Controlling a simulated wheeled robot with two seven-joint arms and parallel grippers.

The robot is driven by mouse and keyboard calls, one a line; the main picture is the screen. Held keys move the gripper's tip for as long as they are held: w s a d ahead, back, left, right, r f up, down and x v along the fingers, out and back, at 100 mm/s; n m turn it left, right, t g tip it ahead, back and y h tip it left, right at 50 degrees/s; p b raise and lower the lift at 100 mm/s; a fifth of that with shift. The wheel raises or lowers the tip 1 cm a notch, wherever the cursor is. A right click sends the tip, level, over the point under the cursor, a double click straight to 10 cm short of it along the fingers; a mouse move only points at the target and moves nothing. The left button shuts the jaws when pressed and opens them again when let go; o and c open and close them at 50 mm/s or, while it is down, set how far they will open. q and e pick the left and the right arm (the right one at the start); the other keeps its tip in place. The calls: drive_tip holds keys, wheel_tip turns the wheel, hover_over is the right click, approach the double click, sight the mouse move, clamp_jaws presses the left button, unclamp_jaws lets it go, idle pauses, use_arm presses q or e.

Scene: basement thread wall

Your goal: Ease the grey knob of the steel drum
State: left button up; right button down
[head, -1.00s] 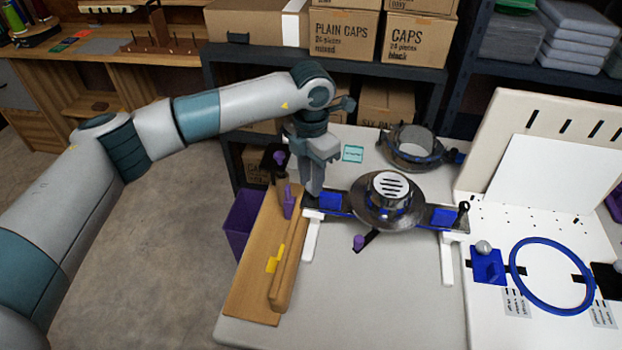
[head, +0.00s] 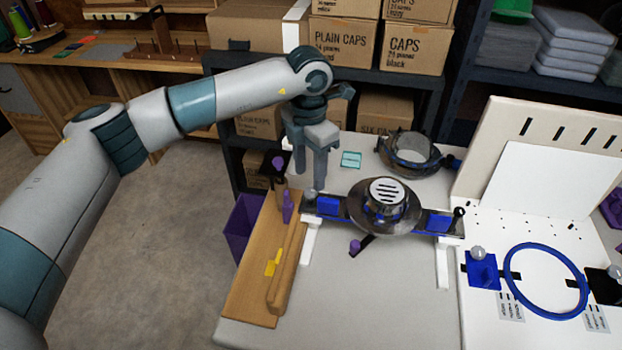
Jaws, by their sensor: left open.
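The steel drum (head: 384,219), a round dark metal body with a pale slotted cap (head: 387,190), sits on a blue-and-black bar across two white supports. I cannot make out its grey knob for certain. A dark knob (head: 459,212) stands at the bar's right end, and a purple knob (head: 355,246) on a short lever at the front. My left gripper (head: 309,181) points down over the bar's left end, left of the drum. Its fingers are apart with nothing visible between them, and they hide part of that end. My right gripper is out of view.
A wooden board (head: 253,275) with purple and yellow pieces lies left of the drum. An open metal ring housing (head: 410,155) stands behind it. At right are a blue ring (head: 545,310) and a grey ball knob (head: 478,253) on a blue block. The front table is clear.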

sight(308, 190)
use_arm(q)
drive_tip(key=shift+w+a+r+p, duration=0.15)
drive_tip(key=shift+r+p, duration=0.2)
drive_tip(key=shift+r, duration=1.4)
